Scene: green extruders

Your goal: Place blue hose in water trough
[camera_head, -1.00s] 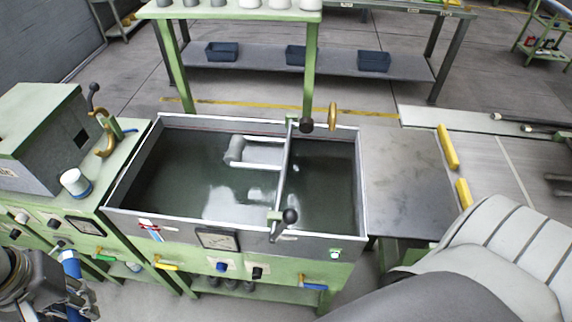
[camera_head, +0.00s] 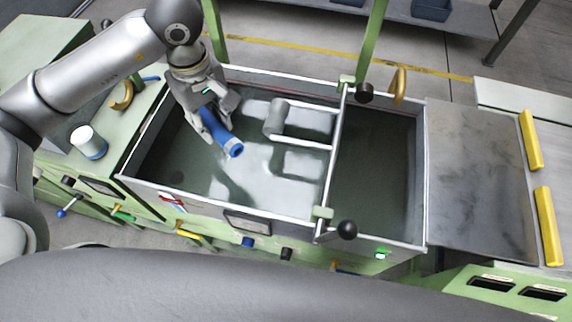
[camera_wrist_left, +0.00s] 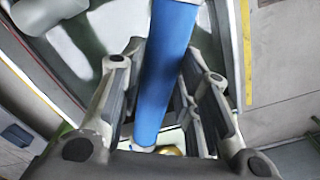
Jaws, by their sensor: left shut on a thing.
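The blue hose (camera_head: 220,135) is a short tube with a lighter blue ring at its lower end. My left gripper (camera_head: 213,118) is shut on it, over the left part of the water trough (camera_head: 185,200). The hose tilts down to the right; I cannot tell whether its end touches the water. In the left wrist view the hose (camera_wrist_left: 166,70) runs between the fingers of my left gripper (camera_wrist_left: 165,95). The trough is a grey rectangular tank with dark water and pale reflections. My right gripper is not in view.
A metal divider (camera_head: 336,150) with black knobs crosses the trough, and a grey roller (camera_head: 276,117) lies left of it. A white and blue cup (camera_head: 88,142) stands on the green machine at left. A bare metal table (camera_head: 475,170) adjoins the right side.

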